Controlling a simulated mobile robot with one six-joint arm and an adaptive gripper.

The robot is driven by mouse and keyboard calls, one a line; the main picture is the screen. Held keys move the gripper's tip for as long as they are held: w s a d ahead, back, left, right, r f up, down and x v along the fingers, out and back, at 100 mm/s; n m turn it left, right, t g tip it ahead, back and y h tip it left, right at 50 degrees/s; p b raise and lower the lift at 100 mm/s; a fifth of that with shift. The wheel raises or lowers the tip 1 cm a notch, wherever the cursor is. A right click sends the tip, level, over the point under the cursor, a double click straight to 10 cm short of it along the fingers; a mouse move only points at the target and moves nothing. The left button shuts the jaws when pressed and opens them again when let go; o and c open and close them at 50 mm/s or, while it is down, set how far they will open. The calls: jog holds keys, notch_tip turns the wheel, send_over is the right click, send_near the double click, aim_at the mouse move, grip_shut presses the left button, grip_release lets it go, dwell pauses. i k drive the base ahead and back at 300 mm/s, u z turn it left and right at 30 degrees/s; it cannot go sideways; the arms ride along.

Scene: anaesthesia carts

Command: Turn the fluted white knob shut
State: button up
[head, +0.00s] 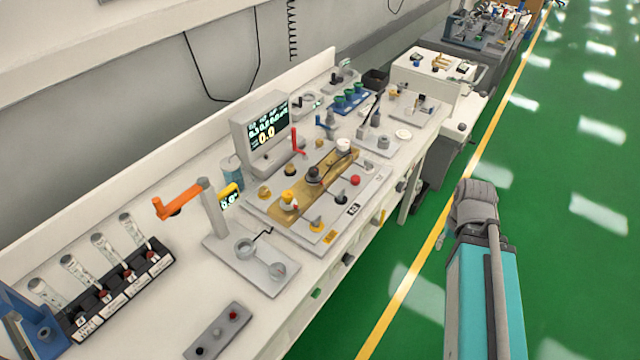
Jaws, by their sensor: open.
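A small white knob (343,146) stands at the far end of a brass manifold bar (318,184) on the cart top. Its fluting is too small to make out. A dark knob (313,174) sits at the bar's middle and a yellow one (288,197) at its near end. The bar lies on a pale base plate. My teal and grey arm rises at the lower right, over the green floor, well apart from the cart. I cannot make out my gripper's fingers in this view.
A grey post with an orange lever (180,200) stands left of the manifold. A monitor (262,130) with a red lever near it stands behind. A tube rack (120,290) is at the lower left. Blue valves (350,97) and other fittings stand beyond. The floor at right is clear.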

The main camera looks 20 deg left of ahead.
aim_at(343, 144)
jog(key=k, duration=1.35)
jog(key=z, duration=0.45)
jog(key=i, duration=1.9)
jog(key=u, duration=0.55)
